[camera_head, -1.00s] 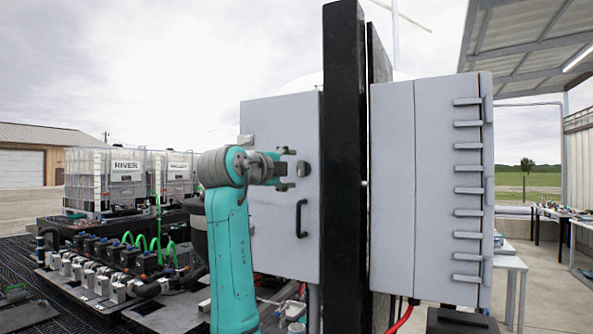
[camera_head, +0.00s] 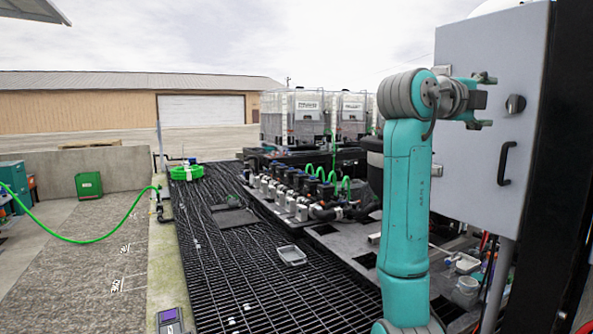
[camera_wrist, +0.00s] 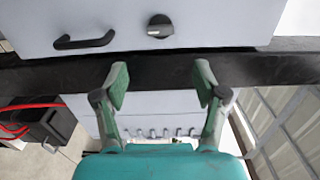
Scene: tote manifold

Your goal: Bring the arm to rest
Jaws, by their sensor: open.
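My teal arm stands raised at the right of the head view. My gripper (camera_head: 482,102) is open and empty, in front of the grey cabinet (camera_head: 470,205). The cabinet has a dark round knob (camera_head: 515,104) and a black handle (camera_head: 506,163). In the wrist view, my gripper (camera_wrist: 160,85) shows two green fingers spread apart with nothing between them. The knob (camera_wrist: 159,26) and the handle (camera_wrist: 84,40) lie beyond the fingertips there, and I see no contact.
A black post (camera_head: 565,170) stands right of the cabinet. A row of valves (camera_head: 290,195) and white tote tanks (camera_head: 300,117) stand behind my arm. A small grey tray (camera_head: 291,255) lies on the black grating (camera_head: 235,270). A green hose (camera_head: 95,240) runs at left.

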